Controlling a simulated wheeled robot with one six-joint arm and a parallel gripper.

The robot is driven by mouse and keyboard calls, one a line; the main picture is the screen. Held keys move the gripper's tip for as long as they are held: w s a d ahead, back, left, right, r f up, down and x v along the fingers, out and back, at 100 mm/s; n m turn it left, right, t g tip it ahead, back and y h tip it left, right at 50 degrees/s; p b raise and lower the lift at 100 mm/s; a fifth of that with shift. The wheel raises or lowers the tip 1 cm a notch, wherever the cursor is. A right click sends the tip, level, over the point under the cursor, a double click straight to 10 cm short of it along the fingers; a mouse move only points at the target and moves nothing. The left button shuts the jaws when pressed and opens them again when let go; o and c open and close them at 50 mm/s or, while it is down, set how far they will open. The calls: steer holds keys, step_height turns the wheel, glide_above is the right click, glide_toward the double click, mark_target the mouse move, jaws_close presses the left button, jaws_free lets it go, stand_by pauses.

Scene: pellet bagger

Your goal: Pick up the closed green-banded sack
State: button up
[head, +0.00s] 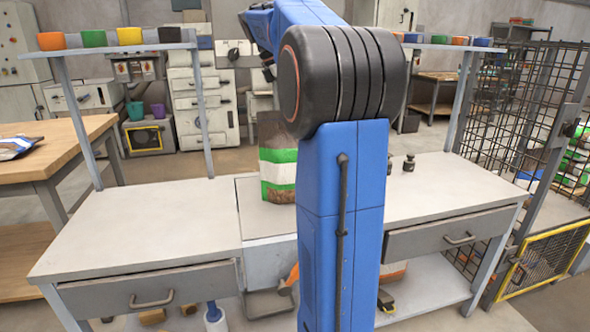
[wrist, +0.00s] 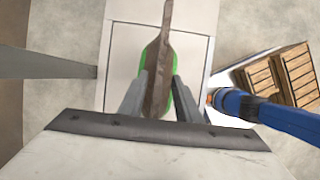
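The green-banded sack (head: 279,172) stands upright on the middle of the grey bench, brown at the top with green and white bands. My blue arm hides its right part in the head view. In the wrist view the sack (wrist: 157,70) is seen from above, its top a narrow brown edge that looks closed, with green bulging on both sides. My gripper (wrist: 161,76) is over it, with one finger on each side of the top edge. The fingers look apart, with narrow gaps to the sack. The gripper is hidden behind my arm in the head view.
Dark weights (head: 408,163) stand on the bench to the right. Coloured pots (head: 130,36) line the shelf above. A sack (head: 18,147) lies on the wooden table at left. More green-banded sacks (head: 572,165) are in the wire cage at right. The bench's left part is clear.

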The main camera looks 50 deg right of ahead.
steer(key=shift+x, duration=0.85)
steer(key=shift+f, duration=0.25)
jaws_close()
stand_by(1.4)
